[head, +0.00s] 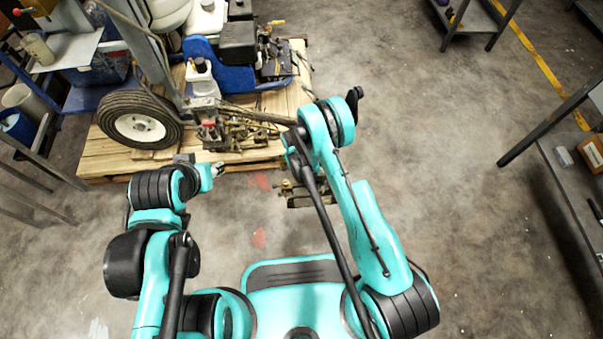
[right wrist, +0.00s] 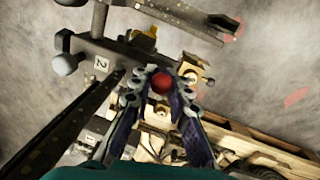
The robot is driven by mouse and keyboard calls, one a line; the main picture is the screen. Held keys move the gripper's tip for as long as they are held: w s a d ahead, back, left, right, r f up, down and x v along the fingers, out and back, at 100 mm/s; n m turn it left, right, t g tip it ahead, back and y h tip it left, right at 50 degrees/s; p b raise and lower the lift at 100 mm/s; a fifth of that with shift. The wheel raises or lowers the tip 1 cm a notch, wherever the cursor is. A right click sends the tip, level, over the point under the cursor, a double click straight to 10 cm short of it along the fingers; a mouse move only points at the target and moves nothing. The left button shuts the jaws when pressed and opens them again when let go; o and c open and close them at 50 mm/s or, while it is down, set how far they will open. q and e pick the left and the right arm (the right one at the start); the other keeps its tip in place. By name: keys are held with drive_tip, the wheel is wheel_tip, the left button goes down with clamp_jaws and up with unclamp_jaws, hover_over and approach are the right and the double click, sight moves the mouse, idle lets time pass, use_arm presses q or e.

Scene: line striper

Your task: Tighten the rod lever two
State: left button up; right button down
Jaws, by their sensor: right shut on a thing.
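The line striper (head: 245,50) stands on a wooden pallet, its rod and lever assembly (head: 235,130) at its near side. In the right wrist view, my right gripper (right wrist: 161,84) is shut on a red ball knob (right wrist: 162,82), which shows between the fingertips. A plate marked 2 (right wrist: 101,63) is left of the knob, and a plate marked 1 (right wrist: 92,138) is lower left. A pale round knob (right wrist: 65,63) sits at the far left. In the head view my right fingers are hidden. My left gripper (head: 217,169) is near the pallet's front edge; its finger opening is unclear.
The pallet (head: 110,155) and a wheel (head: 138,120) are at the left. A metal rack (head: 45,160) stands at the far left. A shelf (head: 560,170) with small boxes is at the right. The concrete floor between is clear.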

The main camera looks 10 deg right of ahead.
drive_tip(key=g, duration=0.1)
drive_tip(key=w+g, duration=0.1)
drive_tip(key=g, duration=0.2)
drive_tip(key=shift+w+r, duration=0.3)
drive_tip(key=shift+w, duration=0.05)
drive_tip(key=c, duration=1.4)
unclamp_jaws()
drive_tip(key=shift+c, duration=0.2)
drive_tip(key=v, duration=1.2)
